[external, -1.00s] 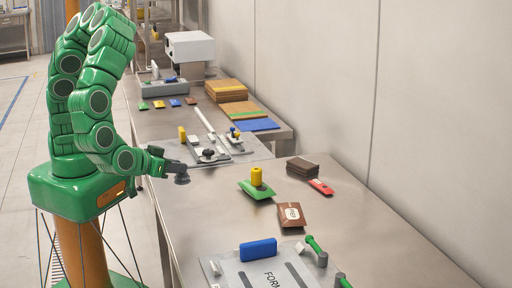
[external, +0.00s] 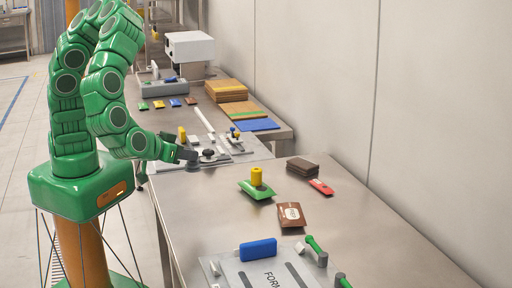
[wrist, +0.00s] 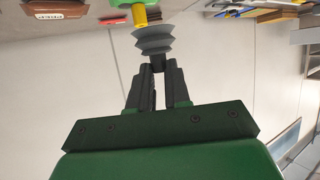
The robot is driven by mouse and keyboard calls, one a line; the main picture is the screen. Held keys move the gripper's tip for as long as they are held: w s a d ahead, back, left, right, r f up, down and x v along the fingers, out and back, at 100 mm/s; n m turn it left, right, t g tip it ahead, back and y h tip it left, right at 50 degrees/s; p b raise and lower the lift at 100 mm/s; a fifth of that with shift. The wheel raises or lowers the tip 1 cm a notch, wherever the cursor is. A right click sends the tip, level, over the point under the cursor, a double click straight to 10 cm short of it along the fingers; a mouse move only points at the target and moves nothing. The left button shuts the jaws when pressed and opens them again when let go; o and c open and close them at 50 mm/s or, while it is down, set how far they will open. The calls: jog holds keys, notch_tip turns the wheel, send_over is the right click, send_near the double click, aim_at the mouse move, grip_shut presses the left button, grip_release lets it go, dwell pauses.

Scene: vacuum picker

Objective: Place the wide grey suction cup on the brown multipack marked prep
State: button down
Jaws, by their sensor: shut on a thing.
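My gripper (external: 188,155) is shut on the wide grey suction cup (external: 193,165), which hangs below the fingertips near the left edge of the steel table. In the wrist view the ribbed grey cup (wrist: 154,40) sits at the tips of my gripper (wrist: 158,66). The brown multipack (external: 291,214) lies flat on the table with a pale label; its lettering is too small to read surely. It also shows at the top left of the wrist view (wrist: 50,11). The cup is apart from it, to its left and farther back.
A green pack (external: 258,191) bears a yellow cylinder (external: 257,176). A red pack (external: 321,187) and a dark brown stack (external: 302,167) lie behind. A plate marked FORM (external: 268,275) with a blue block (external: 258,249) and green-handled clamps is in front.

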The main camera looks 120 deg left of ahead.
jog(key=w+a+r+m+t, duration=0.1)
jog(key=w+a, duration=0.2)
jog(key=w, duration=0.3)
jog(key=w+a+r, duration=0.2)
jog(key=w+a, duration=0.1)
jog(key=w, duration=0.3)
send_over(285, 212)
jog(key=shift+s+f, duration=0.15)
jog(key=shift+f, duration=4.55)
jog(key=shift+w+f+t, duration=0.25)
jog(key=shift+f+t, duration=0.05)
jog(key=shift+f, duration=1.45)
jog(key=shift+f, duration=0.1)
jog(key=c, duration=1.1)
grip_release()
